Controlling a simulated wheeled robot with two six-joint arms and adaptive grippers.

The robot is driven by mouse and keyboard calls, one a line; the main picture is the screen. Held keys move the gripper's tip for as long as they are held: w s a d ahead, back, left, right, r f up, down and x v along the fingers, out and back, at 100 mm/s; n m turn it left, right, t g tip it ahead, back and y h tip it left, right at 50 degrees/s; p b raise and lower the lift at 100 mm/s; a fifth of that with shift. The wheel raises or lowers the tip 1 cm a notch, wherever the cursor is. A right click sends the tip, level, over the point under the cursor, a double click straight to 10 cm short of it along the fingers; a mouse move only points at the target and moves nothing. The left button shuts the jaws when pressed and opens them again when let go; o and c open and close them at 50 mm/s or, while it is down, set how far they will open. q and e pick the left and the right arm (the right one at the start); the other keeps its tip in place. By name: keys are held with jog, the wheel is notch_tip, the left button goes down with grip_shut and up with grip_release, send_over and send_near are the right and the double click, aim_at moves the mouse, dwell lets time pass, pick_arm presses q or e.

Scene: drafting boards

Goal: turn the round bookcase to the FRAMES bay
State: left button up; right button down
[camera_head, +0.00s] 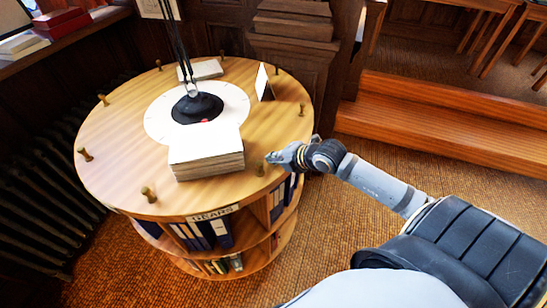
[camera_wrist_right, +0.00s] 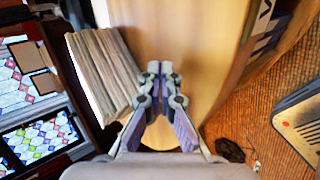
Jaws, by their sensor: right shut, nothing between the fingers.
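The round bookcase (camera_head: 110,160) stands in the middle left of the head view, with several turned wooden pegs around its top rim. A label reading BEAMS (camera_head: 214,213) faces the front, above a bay of dark blue binders (camera_head: 203,235). I see no FRAMES label. My right gripper (camera_head: 271,159) is shut and empty at the right front rim, close beside a peg (camera_head: 260,168); I cannot tell whether they touch. In the right wrist view its closed fingertips (camera_wrist_right: 160,68) are over the wooden top (camera_wrist_right: 190,30). My left gripper is not in view.
A thick paper stack (camera_head: 206,165) lies left of my gripper. A black lamp base (camera_head: 197,108) stands on a white dial (camera_head: 158,118). A white card (camera_head: 263,82) stands at the right. A radiator (camera_head: 35,190) is at left, a wooden step (camera_head: 440,110) at right.

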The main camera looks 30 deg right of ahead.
aim_at(261, 168)
jog(key=shift+a+f, duration=0.1)
jog(key=shift+f, duration=0.05)
jog(key=a, duration=0.1)
jog(key=a+b, duration=0.2)
jog(key=shift+s+m, duration=0.3)
jog(key=a+p, duration=0.1)
jog(key=p, duration=0.2)
jog(key=r+p, duration=0.1)
jog(key=p, duration=0.3)
jog(key=shift+s+a+h, duration=0.2)
jog(key=shift+a+h, duration=0.15)
jog(key=shift+h, duration=0.05)
jog(key=shift+s+a+f+p, duration=0.1)
jog(key=shift+a+f+p, duration=0.15)
jog(key=shift+a+p, duration=0.25)
jog(key=shift+d+f, duration=0.1)
jog(key=shift+f, duration=0.05)
